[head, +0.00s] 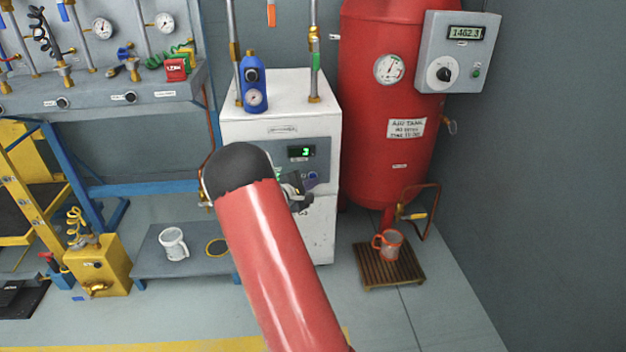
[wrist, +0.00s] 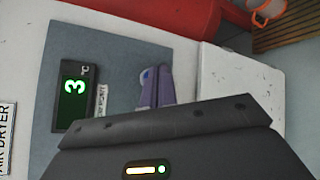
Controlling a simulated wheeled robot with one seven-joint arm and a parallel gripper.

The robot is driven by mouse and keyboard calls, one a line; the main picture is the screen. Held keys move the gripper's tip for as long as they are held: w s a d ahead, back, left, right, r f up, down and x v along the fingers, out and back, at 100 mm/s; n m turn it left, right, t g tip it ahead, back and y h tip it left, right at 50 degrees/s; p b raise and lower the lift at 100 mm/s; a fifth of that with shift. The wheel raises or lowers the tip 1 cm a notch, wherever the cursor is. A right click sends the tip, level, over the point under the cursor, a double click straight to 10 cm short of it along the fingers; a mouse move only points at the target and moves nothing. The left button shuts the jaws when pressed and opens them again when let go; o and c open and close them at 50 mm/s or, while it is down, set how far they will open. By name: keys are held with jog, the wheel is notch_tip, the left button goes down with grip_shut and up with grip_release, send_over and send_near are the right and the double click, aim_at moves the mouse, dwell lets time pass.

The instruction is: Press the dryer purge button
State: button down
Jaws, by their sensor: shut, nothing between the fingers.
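The dryer (head: 275,122) is a white cabinet with a grey-blue front panel and a green display (head: 301,152) reading 3. The display also shows, turned sideways, in the wrist view (wrist: 76,95). My gripper (head: 311,177) is at the panel, just right of and below the display, partly hidden behind my red arm. In the wrist view my gripper's purple fingers (wrist: 156,84) are together and empty, over the panel. A small pale round piece with blue, apparently the purge button (wrist: 147,75), shows at the fingertips and is mostly covered. I cannot tell whether they touch it.
A blue bottle-shaped device with a gauge (head: 254,84) stands on top of the dryer. A red air tank (head: 383,165) stands right of it, with an orange mug (head: 388,244) on a wooden slatted stand (head: 393,280). A low grey platform (head: 190,265) holds a white mug (head: 173,244).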

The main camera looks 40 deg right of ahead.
jog(key=shift+w+d, duration=0.2)
jog(key=shift+w, duration=0.1)
dwell(0.6)
jog(key=shift+a+b, duration=0.1)
jog(key=shift+b, duration=0.25)
jog(key=shift+s+a+b, duration=0.35)
jog(key=shift+s+b, duration=0.15)
jog(key=shift+s, duration=0.15)
jog(key=s+a+b, duration=0.1)
jog(key=s, duration=0.2)
jog(key=s+a+b, duration=0.1)
jog(key=shift+s+a+b, duration=0.15)
jog(key=shift+a+b, duration=0.15)
jog(key=shift+r, duration=0.1)
dwell(0.6)
